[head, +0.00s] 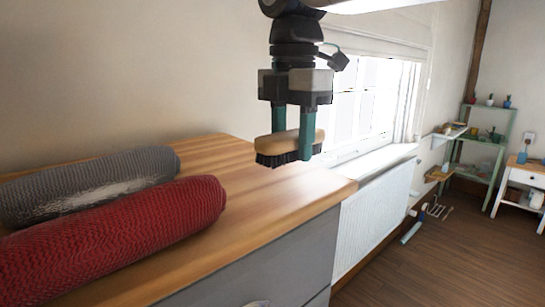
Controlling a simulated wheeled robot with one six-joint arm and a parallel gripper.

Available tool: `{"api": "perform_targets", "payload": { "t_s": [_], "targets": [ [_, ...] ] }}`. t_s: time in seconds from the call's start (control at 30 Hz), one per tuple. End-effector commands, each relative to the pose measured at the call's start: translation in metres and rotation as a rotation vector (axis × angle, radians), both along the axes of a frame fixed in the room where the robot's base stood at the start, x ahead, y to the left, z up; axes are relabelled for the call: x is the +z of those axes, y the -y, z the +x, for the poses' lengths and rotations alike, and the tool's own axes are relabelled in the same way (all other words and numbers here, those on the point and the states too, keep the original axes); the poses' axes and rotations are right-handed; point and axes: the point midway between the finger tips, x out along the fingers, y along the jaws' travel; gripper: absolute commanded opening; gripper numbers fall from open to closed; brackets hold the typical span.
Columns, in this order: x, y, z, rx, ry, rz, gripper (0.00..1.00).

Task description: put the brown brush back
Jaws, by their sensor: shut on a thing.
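My gripper (293,118) hangs from the top of the head view with its two green fingers pointing down. It is shut on the brown brush (270,146), which has a light wooden back and dark bristles facing down. The brush is held level above the right end of the wooden dresser top (270,205), apart from the surface. One finger hides part of the brush's right side.
A grey rolled textile (95,185) and a red rolled textile (120,240) lie on the dresser's left part. The wood right of them is clear. A white radiator (375,215) stands under the window. A green shelf (478,150) and white side table (522,180) stand far right.

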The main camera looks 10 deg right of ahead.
Motion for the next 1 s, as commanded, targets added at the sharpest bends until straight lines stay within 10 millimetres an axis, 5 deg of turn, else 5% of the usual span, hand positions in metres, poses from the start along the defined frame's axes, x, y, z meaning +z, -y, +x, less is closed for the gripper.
{"api": "perform_targets", "payload": {
  "t_s": [0.23,0.6,0.97,1.0],
  "targets": [
    [-0.003,-0.025,0.026,0.003,0.0,0.0,0.2],
    [-0.038,-0.027,0.027,0.004,0.0,0.0,0.2],
    [-0.042,-0.027,0.027,0.004,0.0,0.0,0.2],
    [-0.042,-0.027,0.027,0.004,0.0,0.0,0.53]
  ]
}}
